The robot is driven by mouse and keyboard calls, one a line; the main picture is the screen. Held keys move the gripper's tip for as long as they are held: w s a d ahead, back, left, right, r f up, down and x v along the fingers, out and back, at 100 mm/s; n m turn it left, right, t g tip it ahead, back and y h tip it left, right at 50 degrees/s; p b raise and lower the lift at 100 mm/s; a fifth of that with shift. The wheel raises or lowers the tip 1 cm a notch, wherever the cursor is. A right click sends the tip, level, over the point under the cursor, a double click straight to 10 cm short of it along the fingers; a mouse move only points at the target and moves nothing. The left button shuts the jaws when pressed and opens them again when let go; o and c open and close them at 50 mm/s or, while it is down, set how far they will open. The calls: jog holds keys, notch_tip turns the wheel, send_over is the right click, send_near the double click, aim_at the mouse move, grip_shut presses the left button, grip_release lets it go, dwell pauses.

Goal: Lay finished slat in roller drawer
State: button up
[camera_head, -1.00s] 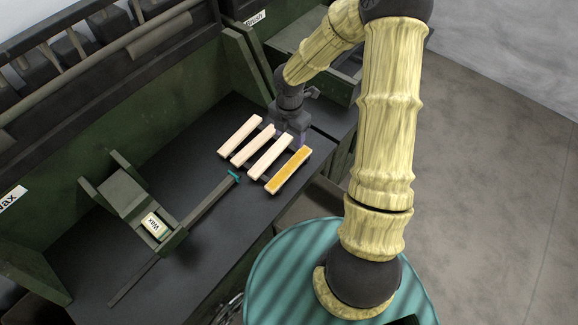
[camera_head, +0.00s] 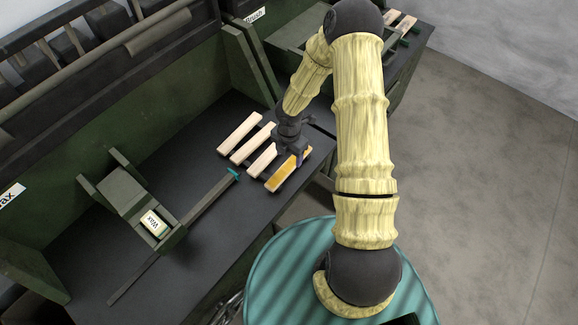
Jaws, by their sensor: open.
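A yellow-orange slat (camera_head: 283,174) lies at the right end of a row of slats on the dark bench. It looks coated, unlike the pale slats (camera_head: 238,132) to its left. My gripper (camera_head: 297,155) is open over the far part of the yellow slat, close to it. Whether the fingers touch the slat is hidden by the gripper body. I cannot make out a roller drawer with certainty.
A green holder with a block labelled Wax (camera_head: 153,223) stands on the bench (camera_head: 215,235) at left. A dark bar with a teal tip (camera_head: 233,173) lies between it and the slats. More pale slats (camera_head: 401,22) lie at the far top right.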

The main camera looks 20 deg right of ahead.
aim_at(288, 166)
jog(key=shift+f, duration=0.15)
jog(key=shift+a+f, duration=0.15)
jog(key=shift+f, duration=2.45)
jog(key=c, duration=1.2)
jog(key=shift+o, duration=0.2)
jog(key=shift+r, duration=0.2)
notch_tip(288, 166, up, 10)
jog(key=shift+f+p, duration=0.15)
jog(key=shift+p, duration=0.2)
